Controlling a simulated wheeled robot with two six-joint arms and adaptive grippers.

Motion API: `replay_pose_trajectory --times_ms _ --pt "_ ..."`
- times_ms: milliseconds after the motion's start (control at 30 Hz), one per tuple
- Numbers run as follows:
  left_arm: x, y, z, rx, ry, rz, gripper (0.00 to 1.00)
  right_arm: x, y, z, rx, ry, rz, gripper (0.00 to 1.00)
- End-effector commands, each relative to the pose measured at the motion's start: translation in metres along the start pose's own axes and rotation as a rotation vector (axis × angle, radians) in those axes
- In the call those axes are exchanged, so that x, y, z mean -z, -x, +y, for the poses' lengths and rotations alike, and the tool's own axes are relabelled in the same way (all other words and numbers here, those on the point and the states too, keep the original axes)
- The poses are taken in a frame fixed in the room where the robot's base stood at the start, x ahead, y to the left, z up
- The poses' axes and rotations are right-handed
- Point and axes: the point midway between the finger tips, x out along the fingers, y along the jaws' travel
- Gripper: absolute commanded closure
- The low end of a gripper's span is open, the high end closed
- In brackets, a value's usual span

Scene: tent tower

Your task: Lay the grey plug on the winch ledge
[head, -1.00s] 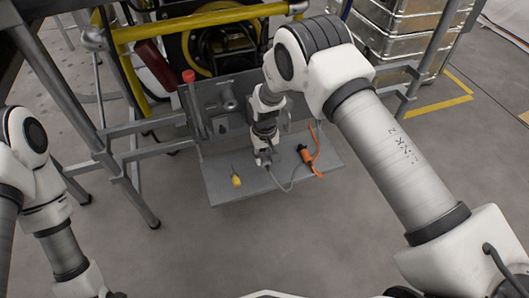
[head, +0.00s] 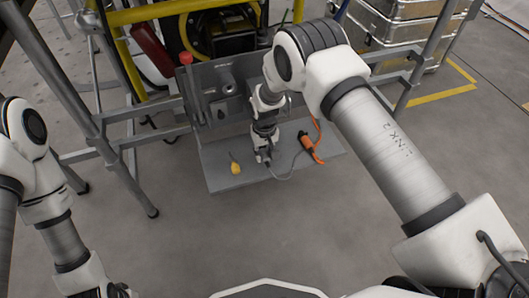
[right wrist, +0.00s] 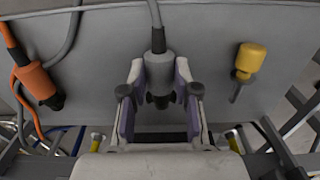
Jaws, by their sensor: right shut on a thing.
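The grey plug (right wrist: 157,72) sits between the fingers of my right gripper (right wrist: 158,98) in the right wrist view, its cable running up out of the picture. In the head view the right gripper (head: 264,158) is over the front part of the grey ledge (head: 218,180), shut on the plug. The ledge also fills much of the right wrist view (right wrist: 210,80). I cannot tell whether the plug touches it. My left arm shows at the left edge of the head view; its gripper is out of sight.
A yellow-handled tool (head: 235,167) lies left of the gripper on the ledge. An orange connector (head: 309,145) with an orange cable lies to the right. Behind stand a grey panel (head: 215,85), a red-topped lever (head: 187,65) and yellow tubes. Metal cases (head: 395,40) stand back right.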

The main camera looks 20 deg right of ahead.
Motion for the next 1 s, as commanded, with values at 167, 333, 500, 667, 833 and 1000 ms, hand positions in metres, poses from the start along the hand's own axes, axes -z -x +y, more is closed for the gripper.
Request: replay_pose_trajectory --times_ms 167,333,500,667,833,1000 --pt "0.0000 -0.0003 0.0000 0.000 0.000 0.000 0.70 0.0000 -0.0003 0.0000 0.000 0.000 0.000 1.00" --pt "0.0000 -0.0014 0.0000 0.000 0.000 0.000 0.70 0.0000 -0.0024 0.0000 0.000 0.000 0.000 1.00" --pt "0.0000 -0.0024 0.0000 0.000 0.000 0.000 0.70 0.0000 -0.0045 0.0000 0.000 0.000 0.000 1.00" --pt "0.0000 -0.0034 0.0000 0.000 0.000 0.000 0.70 -0.0001 -0.0065 0.0001 0.000 0.000 0.000 1.00" --pt "0.0000 -0.0044 0.0000 0.000 0.000 0.000 0.70 -0.0001 -0.0085 0.0001 0.000 0.000 0.000 1.00" --pt "0.0000 -0.0046 0.0000 0.000 0.000 0.000 0.70 -0.0001 -0.0093 0.0001 0.000 0.000 0.000 0.49"
